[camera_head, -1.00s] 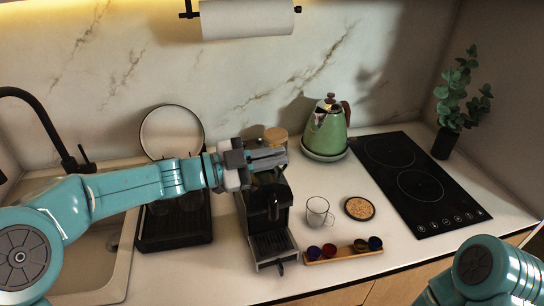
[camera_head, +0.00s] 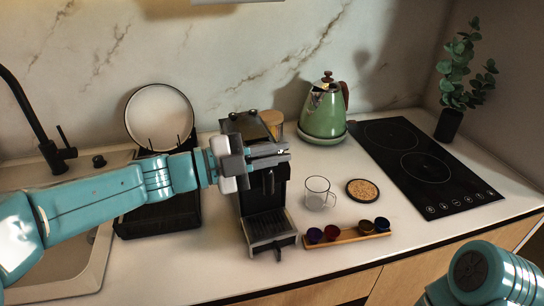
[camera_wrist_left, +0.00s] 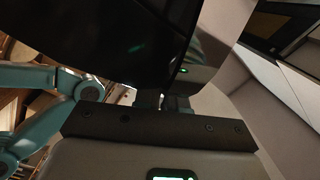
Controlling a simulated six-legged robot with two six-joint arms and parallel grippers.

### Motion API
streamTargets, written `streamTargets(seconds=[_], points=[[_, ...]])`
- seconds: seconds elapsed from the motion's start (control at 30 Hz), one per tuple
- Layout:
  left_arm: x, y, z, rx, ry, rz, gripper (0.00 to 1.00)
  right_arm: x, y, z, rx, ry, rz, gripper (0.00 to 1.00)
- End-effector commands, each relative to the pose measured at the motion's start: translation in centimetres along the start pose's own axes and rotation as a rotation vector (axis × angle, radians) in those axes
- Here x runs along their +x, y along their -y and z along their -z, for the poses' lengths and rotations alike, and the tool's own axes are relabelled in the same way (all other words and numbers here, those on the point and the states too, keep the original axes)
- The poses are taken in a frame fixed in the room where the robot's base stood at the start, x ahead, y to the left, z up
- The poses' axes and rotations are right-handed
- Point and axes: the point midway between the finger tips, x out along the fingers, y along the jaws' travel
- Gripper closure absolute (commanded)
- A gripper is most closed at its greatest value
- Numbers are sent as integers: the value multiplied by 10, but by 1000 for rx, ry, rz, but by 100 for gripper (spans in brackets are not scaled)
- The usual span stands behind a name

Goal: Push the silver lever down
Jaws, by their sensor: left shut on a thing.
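The black coffee machine (camera_head: 268,222) stands on the counter in the middle of the head view, with its spout and drip tray facing me. My left gripper (camera_head: 284,153) reaches across its upper front from the left. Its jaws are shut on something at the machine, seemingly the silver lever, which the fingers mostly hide. In the left wrist view a glossy black surface (camera_wrist_left: 110,45), likely the machine, fills the top, and the gripper fingers (camera_wrist_left: 165,103) are close against it. My right gripper is out of view; only part of my right arm shows at lower right.
A glass mug (camera_head: 318,194), a round coaster (camera_head: 362,190) and a wooden tray (camera_head: 347,237) with several capsules lie right of the machine. A green kettle (camera_head: 325,112) and a black hob (camera_head: 425,165) are behind. A dish rack (camera_head: 160,215) and sink are left.

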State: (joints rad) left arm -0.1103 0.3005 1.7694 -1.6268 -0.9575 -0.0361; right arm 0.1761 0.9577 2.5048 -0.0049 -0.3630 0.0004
Motion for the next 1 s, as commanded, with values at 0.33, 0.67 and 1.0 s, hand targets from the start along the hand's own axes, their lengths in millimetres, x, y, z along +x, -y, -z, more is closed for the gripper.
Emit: streamTargets(seconds=[0.33,0.67,1.0], points=[[0,1,0,2,3,1,74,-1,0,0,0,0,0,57],[0,-1,-1,-1,2,-3,68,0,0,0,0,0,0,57],[1,10,2,-59,1,-6,68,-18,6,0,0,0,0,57]])
